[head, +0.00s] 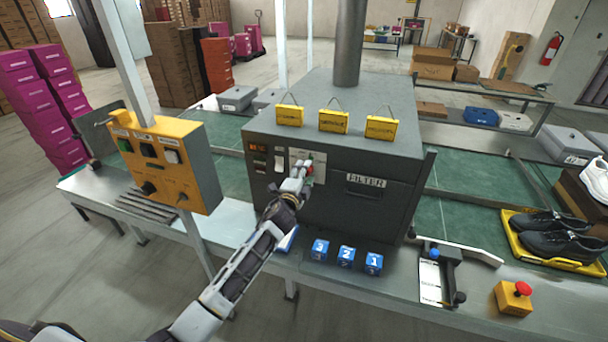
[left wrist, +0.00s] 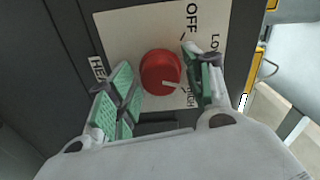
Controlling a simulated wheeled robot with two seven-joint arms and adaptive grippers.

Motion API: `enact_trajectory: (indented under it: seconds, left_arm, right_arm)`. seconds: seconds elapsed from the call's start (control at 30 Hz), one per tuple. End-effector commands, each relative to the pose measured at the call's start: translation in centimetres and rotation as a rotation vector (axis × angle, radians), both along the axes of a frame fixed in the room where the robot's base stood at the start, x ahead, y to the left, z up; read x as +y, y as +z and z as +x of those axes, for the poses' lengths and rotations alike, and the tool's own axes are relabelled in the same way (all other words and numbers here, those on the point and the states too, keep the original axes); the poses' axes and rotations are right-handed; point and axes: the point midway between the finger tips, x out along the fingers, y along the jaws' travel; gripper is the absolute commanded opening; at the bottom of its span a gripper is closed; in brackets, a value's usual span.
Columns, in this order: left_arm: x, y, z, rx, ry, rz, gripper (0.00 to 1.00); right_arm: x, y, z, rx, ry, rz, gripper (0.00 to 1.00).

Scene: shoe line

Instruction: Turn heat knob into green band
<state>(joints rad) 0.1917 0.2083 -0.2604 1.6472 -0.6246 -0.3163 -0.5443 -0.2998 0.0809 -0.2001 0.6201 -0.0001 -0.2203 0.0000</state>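The red round heat knob (left wrist: 160,72) sits on a pale plate (left wrist: 125,27) on the dark machine front. A white pointer mark on it points right and slightly down. Lettering reads OFF above right, with LO and another partly hidden word at the right. No green band shows on the visible plate. My left gripper (left wrist: 160,68) is open, with green-padded fingers on either side of the knob; whether they touch it I cannot tell. In the head view the left gripper (head: 301,172) is at the machine front and partly hides the red knob (head: 310,169). My right gripper is not in view.
The dark machine (head: 350,225) stands on the line. A yellow control box (head: 165,160) is at left. Blue numbered blocks (head: 346,256) lie below the machine front. A red stop button (head: 523,289) and a yellow tray (head: 575,265) with dark shoes are at right.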

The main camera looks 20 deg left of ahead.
Motion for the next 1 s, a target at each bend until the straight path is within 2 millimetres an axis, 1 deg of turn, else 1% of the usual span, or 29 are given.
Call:
enact_trajectory:
  seconds: [0.2, 0.37, 0.57, 0.77, 1.0]
  left_arm:
    - [0.0, 0.0, 0.0, 0.0, 0.0, -0.001, 0.59]
    - [0.0, 0.0, 0.0, 0.0, 0.0, -0.001, 0.59]
    - [0.0, -0.1, -0.6, 0.001, 0.0, 0.0, 0.59]
    - [0.1, -0.1, -1.9, 0.001, 0.0, 0.0, 0.59]
    - [0.2, -0.1, -4.1, 0.002, 0.001, 0.0, 0.59]
  right_arm:
    - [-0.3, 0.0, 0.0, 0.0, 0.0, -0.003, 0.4]
    - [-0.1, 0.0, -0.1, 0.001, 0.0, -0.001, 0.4]
    - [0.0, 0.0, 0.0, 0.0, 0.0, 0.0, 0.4]
    - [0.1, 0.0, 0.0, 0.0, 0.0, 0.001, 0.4]
    - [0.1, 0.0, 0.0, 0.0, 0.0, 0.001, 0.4]
